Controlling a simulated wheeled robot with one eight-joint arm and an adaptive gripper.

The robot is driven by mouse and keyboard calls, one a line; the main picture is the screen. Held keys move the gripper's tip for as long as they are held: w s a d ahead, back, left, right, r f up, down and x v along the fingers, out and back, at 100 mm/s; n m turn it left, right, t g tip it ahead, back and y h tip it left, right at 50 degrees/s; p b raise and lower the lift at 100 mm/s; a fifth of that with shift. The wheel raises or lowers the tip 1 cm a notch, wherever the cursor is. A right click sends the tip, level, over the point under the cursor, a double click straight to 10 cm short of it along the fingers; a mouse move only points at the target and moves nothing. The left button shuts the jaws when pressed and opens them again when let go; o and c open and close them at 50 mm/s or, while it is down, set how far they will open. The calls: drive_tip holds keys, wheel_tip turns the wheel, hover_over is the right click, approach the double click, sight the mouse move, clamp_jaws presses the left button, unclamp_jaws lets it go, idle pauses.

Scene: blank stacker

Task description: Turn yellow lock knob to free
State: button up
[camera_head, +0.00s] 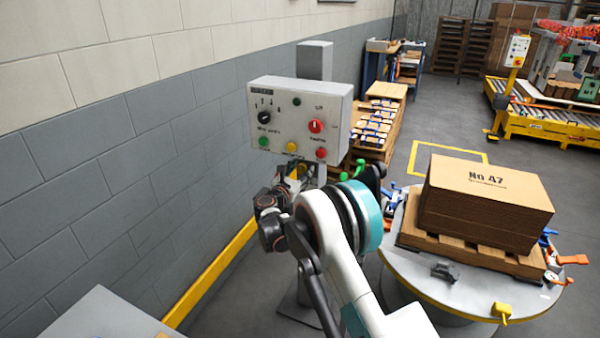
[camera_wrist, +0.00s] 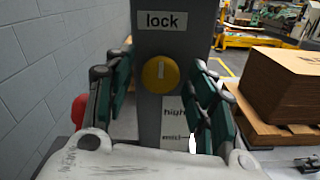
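The yellow lock knob (camera_wrist: 160,74) is a round disc with a pale upright slot mark, on a grey post (camera_wrist: 185,47) under a label (camera_wrist: 166,21) reading "lock" in the wrist view. My gripper (camera_wrist: 160,78) is open, with one finger at each side of the post and the knob between them. I cannot tell whether either finger touches the knob. In the head view the knob is hidden behind my arm and gripper, below the control box.
A control box (camera_head: 300,112) with knobs and buttons stands above my gripper. A block wall (camera_head: 100,130) runs along the left. A round table (camera_head: 465,298) at right bears a pallet with a brown stack (camera_head: 485,205).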

drive_tip(key=c, duration=0.8)
drive_tip(key=shift+m, duration=0.3)
drive_tip(key=m, duration=0.3)
drive_tip(key=shift+m, duration=0.4)
drive_tip(key=m, duration=0.9)
drive_tip(key=shift+m, duration=2.3)
drive_tip(key=o, duration=1.1)
